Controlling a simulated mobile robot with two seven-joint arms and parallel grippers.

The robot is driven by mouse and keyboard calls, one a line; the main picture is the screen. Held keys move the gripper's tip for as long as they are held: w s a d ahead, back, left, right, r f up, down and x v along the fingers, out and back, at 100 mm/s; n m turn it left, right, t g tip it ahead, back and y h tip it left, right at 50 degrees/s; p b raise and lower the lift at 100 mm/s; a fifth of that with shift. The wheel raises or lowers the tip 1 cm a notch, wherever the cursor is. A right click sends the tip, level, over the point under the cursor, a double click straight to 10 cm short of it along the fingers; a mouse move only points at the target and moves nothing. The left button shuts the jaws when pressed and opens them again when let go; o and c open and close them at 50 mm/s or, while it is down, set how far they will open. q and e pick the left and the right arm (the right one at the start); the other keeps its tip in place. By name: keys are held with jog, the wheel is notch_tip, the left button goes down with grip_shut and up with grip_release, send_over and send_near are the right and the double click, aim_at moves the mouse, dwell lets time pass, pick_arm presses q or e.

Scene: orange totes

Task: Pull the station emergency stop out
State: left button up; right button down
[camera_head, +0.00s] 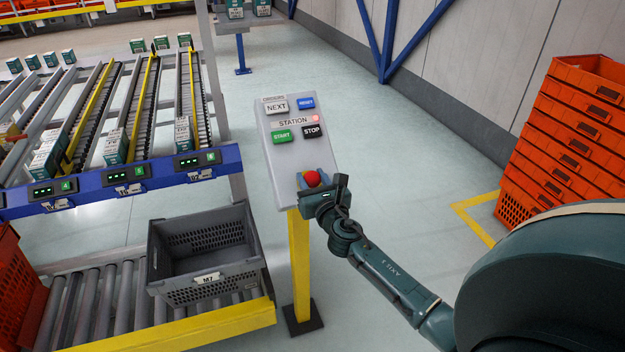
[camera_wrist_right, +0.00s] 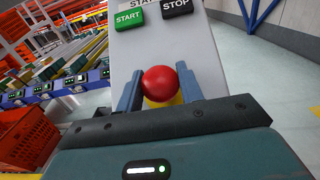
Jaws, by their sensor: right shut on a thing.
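The station emergency stop is a round red knob (camera_head: 312,178) at the lower part of the grey control panel (camera_head: 274,157). It also shows in the right wrist view (camera_wrist_right: 160,84), with a yellow part below it. My right gripper (camera_head: 316,184) is at the panel's lower end, with a blue finger on each side of the red knob, and is shut on it. My left gripper is not in view.
The panel carries NEXT, RESET, START and STOP (camera_head: 312,131) buttons above the knob, and a small lit red lamp. A yellow post (camera_head: 299,262) holds it up. A grey tote (camera_head: 205,285) stands on rollers at left. Orange totes (camera_head: 575,130) are stacked at right.

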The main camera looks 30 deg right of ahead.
jog(key=c, duration=1.1)
grip_release()
jog(key=shift+r, duration=0.2)
jog(key=shift+c, duration=0.2)
jog(key=shift+o, duration=1.1)
jog(key=b+v, duration=0.1)
jog(key=v, duration=1.2)
jog(key=shift+s+f, duration=0.1)
jog(key=shift+s, duration=0.05)
